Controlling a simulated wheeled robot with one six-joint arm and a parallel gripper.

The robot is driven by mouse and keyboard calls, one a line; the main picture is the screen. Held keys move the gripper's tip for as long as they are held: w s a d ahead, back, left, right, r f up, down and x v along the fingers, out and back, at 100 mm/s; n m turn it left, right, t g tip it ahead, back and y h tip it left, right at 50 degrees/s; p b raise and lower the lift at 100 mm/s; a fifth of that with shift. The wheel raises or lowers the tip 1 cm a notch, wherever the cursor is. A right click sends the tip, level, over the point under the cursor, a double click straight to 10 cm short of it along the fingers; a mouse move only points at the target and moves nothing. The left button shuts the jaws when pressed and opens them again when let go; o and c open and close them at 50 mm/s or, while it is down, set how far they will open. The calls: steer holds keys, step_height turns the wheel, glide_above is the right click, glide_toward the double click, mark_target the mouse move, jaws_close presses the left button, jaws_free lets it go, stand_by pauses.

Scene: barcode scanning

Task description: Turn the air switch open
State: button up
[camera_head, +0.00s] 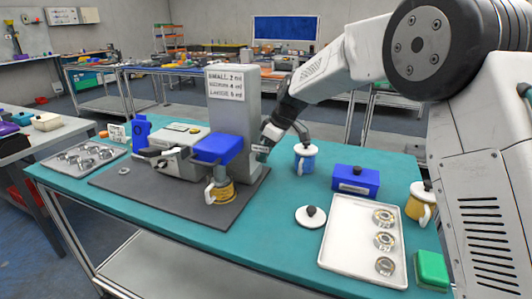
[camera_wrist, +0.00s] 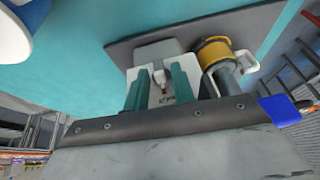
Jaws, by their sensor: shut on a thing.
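The air switch (camera_wrist: 164,78) is a small white part with a red mark on a pale plate (camera_wrist: 152,101). It shows in the wrist view between the two teal fingers of my gripper (camera_wrist: 160,70). My gripper is shut on it. In the head view my gripper (camera_head: 261,151) is at the right side of the grey machine column (camera_head: 232,115), and the switch is hidden there. The column carries a label reading small, medium and large. A blue head (camera_head: 217,148) juts from its front, above a mug with a yellow band (camera_head: 222,193), which also shows in the wrist view (camera_wrist: 214,54).
The machine stands on a dark mat (camera_head: 130,183) on a teal table. Right of my gripper are a blue-and-white lidded mug (camera_head: 305,160), a blue box (camera_head: 356,181), a loose lid (camera_head: 311,216), a white tray (camera_head: 352,235) with metal rings, a yellow mug (camera_head: 420,205) and a green box (camera_head: 431,270).

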steer(key=g+y, duration=0.1)
steer(key=g, duration=0.2)
steer(key=w+f+m+g+y, duration=0.1)
steer(key=g+y, duration=0.1)
steer(key=g, duration=0.1)
steer(key=w+m+g+y, duration=0.1)
steer(key=g, duration=0.2)
steer(key=shift+d+f, duration=0.15)
steer(key=shift+d, duration=0.2)
steer(key=shift+g, duration=0.3)
steer(key=o, duration=0.7)
steer(key=shift+c, duration=0.2)
steer(key=shift+d, duration=0.1)
